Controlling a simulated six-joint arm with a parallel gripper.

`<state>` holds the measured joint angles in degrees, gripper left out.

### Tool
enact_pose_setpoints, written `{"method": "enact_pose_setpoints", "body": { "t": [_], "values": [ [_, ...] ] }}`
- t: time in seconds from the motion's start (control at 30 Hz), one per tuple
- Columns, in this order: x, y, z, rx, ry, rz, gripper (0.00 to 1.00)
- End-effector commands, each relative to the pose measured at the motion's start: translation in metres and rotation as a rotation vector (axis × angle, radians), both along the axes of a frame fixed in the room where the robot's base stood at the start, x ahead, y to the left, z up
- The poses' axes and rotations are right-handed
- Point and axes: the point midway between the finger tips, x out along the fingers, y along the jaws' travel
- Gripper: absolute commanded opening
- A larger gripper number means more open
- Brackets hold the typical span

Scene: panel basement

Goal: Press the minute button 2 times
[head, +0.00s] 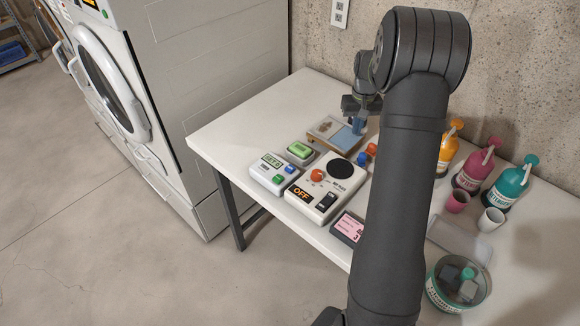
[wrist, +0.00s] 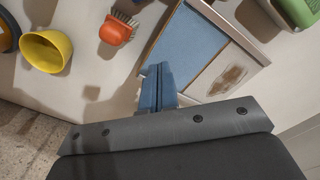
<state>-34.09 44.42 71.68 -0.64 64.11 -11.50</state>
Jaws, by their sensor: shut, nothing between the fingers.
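A small white timer (head: 259,177) with a greenish display (head: 271,160) lies near the table's left front edge in the head view. It has a green button (head: 278,180) and a blue button (head: 290,168). The labels are too small to read, so I cannot tell which is the minute button. My gripper (head: 359,127) is shut and empty, behind and to the right of the timer, over the far right side of a shallow wooden tray. In the wrist view, its blue fingers (wrist: 157,82) are together beside the tray's blue panel (wrist: 190,50). The timer is not recognisable there.
The tray (head: 322,133) and a green-topped box (head: 300,150) lie behind the timer. A white hot-plate device (head: 318,203) reading OFF stands to its right. An orange brush (wrist: 115,30) and a yellow cup (wrist: 46,50) lie near my gripper. Bottles stand at the right.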

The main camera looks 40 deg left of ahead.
Motion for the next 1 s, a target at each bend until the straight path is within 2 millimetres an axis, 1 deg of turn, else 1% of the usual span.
{"method": "enact_pose_setpoints", "body": {
  "t": [0.07,0.17,0.4,0.57,0.7,0.8,0.9,1.0],
  "values": [
    [-0.011,0.007,0.003,-0.023,-0.007,0.041,0.00],
    [-0.034,0.017,0.006,-0.078,-0.022,0.125,0.00],
    [-0.107,0.041,0.025,-0.272,-0.103,0.420,0.00],
    [-0.152,0.051,0.041,-0.401,-0.180,0.616,0.00],
    [-0.188,0.058,0.057,-0.508,-0.262,0.780,0.00],
    [-0.210,0.062,0.068,-0.573,-0.323,0.884,0.00],
    [-0.227,0.065,0.078,-0.627,-0.376,0.964,0.00],
    [-0.239,0.067,0.085,-0.664,-0.417,1.022,0.00]
  ]
}}
